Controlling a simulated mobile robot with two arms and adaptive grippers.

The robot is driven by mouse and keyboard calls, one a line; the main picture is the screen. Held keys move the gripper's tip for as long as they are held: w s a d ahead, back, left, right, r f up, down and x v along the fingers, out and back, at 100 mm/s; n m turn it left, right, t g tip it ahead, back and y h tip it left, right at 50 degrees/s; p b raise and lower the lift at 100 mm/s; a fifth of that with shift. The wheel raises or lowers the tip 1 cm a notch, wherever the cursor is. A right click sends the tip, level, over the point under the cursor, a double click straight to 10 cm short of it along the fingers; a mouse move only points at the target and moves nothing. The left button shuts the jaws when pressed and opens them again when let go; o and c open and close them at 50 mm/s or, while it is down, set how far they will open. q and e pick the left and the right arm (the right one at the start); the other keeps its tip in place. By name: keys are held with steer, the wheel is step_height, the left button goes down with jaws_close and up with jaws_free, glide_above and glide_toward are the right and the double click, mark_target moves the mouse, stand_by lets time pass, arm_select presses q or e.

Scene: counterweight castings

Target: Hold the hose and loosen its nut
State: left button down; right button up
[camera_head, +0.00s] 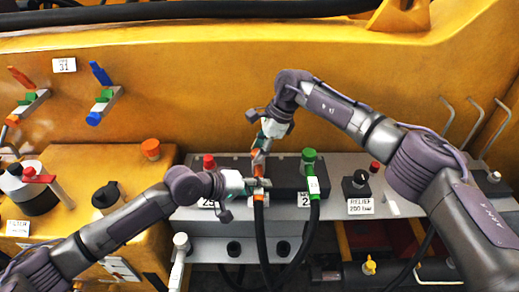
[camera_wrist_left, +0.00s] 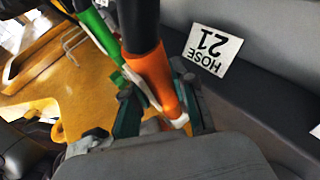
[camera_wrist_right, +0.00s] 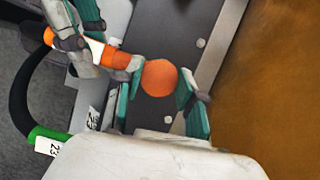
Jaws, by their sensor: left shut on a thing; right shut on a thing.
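The black hose (camera_head: 261,235) rises to an orange end sleeve, which also shows in the left wrist view (camera_wrist_left: 152,75). My left gripper (camera_head: 256,187) is shut on the orange sleeve, with one finger on each side of it. An orange round-ended nut (camera_wrist_right: 158,77) sits just above the sleeve at the manifold. My right gripper (camera_head: 261,152) is shut on this nut from above, its fingers on opposite sides. In the right wrist view the left gripper (camera_wrist_right: 105,50) is close beside the nut. The fingers partly hide the joint between nut and hose.
A second hose with a green end (camera_head: 311,165) stands close to the right. A red cap (camera_head: 209,162) is to the left, and a black relief knob (camera_head: 356,182) is farther right. A HOSE 21 label (camera_wrist_left: 213,49) is on the dark block. The yellow wall (camera_head: 200,100) rises behind.

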arm_select(q)
steer(key=shift+a, duration=0.1)
arm_select(e)
steer(key=shift+d, duration=0.2)
steer(key=o, duration=0.9)
steer(key=shift+c, duration=0.2)
steer(key=o, duration=0.3)
steer(key=shift+a, duration=0.1)
steer(key=v, duration=1.2)
steer(key=shift+a, duration=0.1)
arm_select(q)
steer(key=c, duration=0.9)
jaws_free()
steer(key=shift+o, duration=0.2)
